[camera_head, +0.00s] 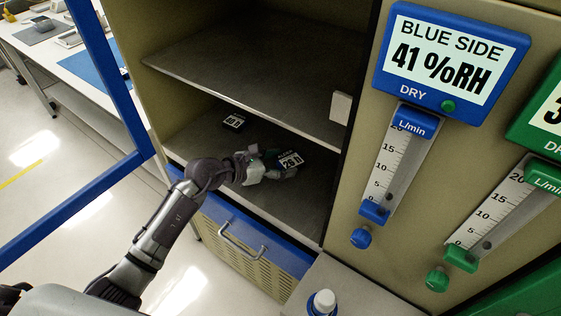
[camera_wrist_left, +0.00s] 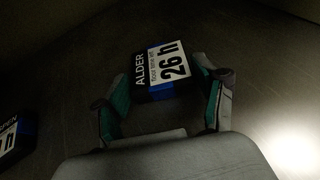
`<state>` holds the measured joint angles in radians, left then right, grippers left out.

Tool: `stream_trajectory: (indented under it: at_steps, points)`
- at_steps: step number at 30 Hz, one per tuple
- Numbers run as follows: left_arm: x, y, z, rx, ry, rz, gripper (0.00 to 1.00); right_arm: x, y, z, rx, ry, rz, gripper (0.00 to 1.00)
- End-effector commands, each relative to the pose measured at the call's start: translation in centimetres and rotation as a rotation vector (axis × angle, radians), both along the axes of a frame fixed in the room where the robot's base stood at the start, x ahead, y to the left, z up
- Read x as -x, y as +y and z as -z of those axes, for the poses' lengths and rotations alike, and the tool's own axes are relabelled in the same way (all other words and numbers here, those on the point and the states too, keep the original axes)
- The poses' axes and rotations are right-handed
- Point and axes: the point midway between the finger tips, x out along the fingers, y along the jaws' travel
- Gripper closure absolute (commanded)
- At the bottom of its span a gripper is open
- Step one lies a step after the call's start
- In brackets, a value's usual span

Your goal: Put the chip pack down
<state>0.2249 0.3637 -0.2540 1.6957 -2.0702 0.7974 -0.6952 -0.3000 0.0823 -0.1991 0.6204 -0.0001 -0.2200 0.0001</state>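The chip pack is a small dark block with a white and blue label reading ALDER 26 h (camera_wrist_left: 162,68). It also shows in the head view (camera_head: 290,159), inside the lower bay of the cabinet. My left gripper (camera_wrist_left: 160,84) has one finger on each side of the pack, with the fingertips close against its sides; it looks shut on the pack. In the head view, my left gripper (camera_head: 274,170) reaches in from the left, low over the lower shelf (camera_head: 305,200). Whether the pack touches the shelf is unclear. My right gripper is not in view.
A second labelled pack (camera_head: 233,121) lies farther back on the shelf; it shows at the wrist view's left edge (camera_wrist_left: 14,138). An upper shelf (camera_head: 250,85) hangs above. The blue-framed door (camera_head: 118,85) stands open at left. A white-capped bottle (camera_head: 323,301) stands below.

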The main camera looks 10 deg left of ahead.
Motion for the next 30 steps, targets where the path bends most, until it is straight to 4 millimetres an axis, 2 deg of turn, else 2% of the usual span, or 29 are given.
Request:
stream_trajectory:
  at_steps: [1, 3, 14, 17, 30]
  points:
    - [0.0, 0.0, 0.0, 0.0, 0.0, 0.0, 0.16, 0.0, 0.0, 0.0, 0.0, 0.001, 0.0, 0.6]
    - [0.0, 0.0, 0.0, 0.0, 0.0, 0.0, 0.09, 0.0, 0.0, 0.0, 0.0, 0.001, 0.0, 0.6]
    - [0.0, 0.0, -0.6, 0.001, -0.001, 0.0, 0.09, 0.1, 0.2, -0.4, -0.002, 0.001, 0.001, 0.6]
    - [0.8, 0.9, -0.7, -0.002, 0.001, -0.002, 0.09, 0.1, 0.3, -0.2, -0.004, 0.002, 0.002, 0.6]
    - [6.6, 6.6, -3.9, -0.003, 0.001, -0.001, 0.09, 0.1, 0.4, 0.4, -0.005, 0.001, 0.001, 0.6]
